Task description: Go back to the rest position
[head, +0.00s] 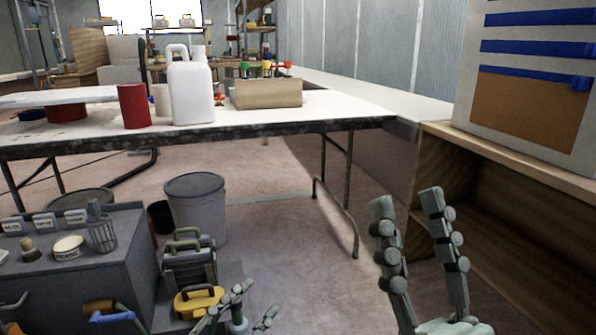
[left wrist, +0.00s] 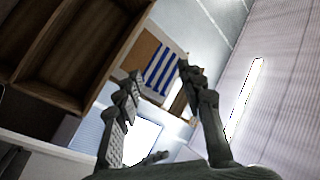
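My left gripper (head: 258,302) is low at the bottom edge of the head view, partly cut off, in front of the stacked tool boxes. In the left wrist view its two fingers (left wrist: 160,72) stand apart with nothing held between them. My right gripper (head: 407,200) points upward in front of the wooden shelf unit. Its fingers are apart and nothing is between them.
A long white table (head: 330,108) carries a white jug (head: 191,94), a red can (head: 134,106) and a wooden box (head: 268,94). A grey bin (head: 197,208) and a dark cabinet (head: 90,275) stand at left. The wooden shelf unit (head: 437,170) is at right. Middle floor is open.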

